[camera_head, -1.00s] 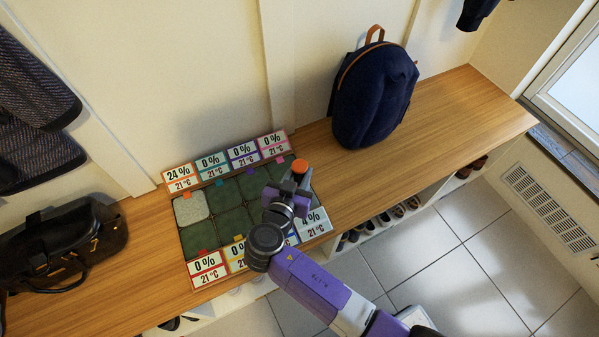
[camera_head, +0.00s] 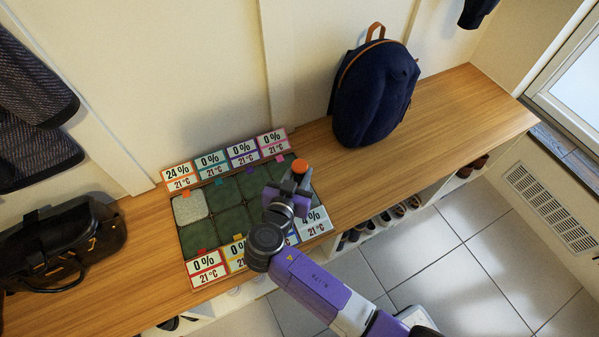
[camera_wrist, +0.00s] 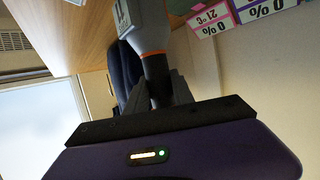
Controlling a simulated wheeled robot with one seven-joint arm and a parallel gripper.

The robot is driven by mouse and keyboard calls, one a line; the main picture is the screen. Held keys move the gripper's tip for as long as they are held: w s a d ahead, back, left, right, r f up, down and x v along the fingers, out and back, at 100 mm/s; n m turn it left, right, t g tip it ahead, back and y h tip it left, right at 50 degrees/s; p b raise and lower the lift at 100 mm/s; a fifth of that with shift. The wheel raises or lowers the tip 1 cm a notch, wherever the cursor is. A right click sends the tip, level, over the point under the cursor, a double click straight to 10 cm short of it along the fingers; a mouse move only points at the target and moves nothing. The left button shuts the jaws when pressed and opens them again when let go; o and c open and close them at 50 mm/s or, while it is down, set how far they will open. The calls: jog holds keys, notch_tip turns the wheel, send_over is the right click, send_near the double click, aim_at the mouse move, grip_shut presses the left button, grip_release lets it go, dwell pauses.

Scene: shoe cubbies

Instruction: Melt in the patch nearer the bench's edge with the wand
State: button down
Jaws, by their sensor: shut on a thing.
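The board (camera_head: 217,211) lies on the bench, with square patches in two rows and percent and temperature cards along both long sides. The pale grey patch (camera_head: 190,208) is back left; its card reads 24 % and 21 °C. The other patches in sight are dark green. In the front row, nearer the bench's edge, the right end is hidden behind my arm; the card there (camera_head: 314,223) is partly covered, ending in 4 %. My gripper (camera_head: 293,183) is over the board's right part, shut on the wand (camera_head: 301,166), whose end is orange.
A navy backpack (camera_head: 372,95) stands on the bench to the right. A black bag (camera_head: 65,242) is at the left. Coats (camera_head: 35,110) hang at the far left. The wooden bench (camera_head: 455,105) is bare right of the backpack. Shoes (camera_head: 385,218) are in the cubbies below.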

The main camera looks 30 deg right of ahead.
aim_at(300, 165)
jog(key=shift+f, duration=0.1)
dwell(0.3)
jog(key=shift+r+p, duration=2.05)
jog(key=shift+r, duration=1.45)
